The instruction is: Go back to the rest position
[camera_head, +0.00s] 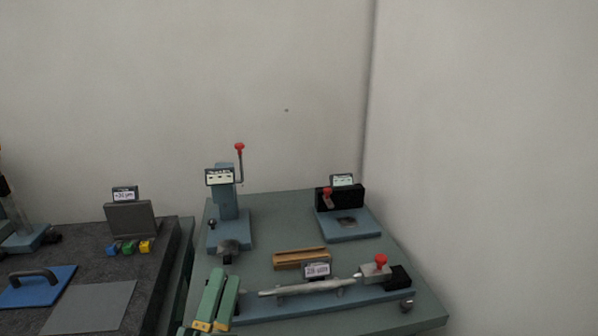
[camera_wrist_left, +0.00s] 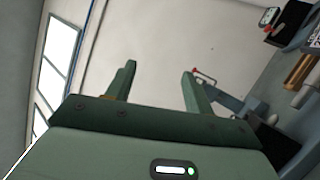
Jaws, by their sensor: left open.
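My left gripper (camera_head: 213,325) shows at the bottom of the head view as two green fingers with yellowish ends, in front of the left end of the fixture with the grey shaft (camera_head: 308,287). In the left wrist view its two green fingers (camera_wrist_left: 160,80) stand apart with nothing between them. The blue indexing fixture (camera_head: 330,301) lies along the front of the green table, with a red knob (camera_head: 380,260) at its right end and a small display (camera_head: 316,270) behind the shaft. My right gripper is in neither view.
A blue press-like stand (camera_head: 228,205) with a red-knobbed lever and a blue station with a black block (camera_head: 340,197) stand at the back of the green table (camera_head: 281,209). A wooden block (camera_head: 300,257) lies between. A dark table (camera_head: 151,287) at left holds coloured cubes (camera_head: 129,247).

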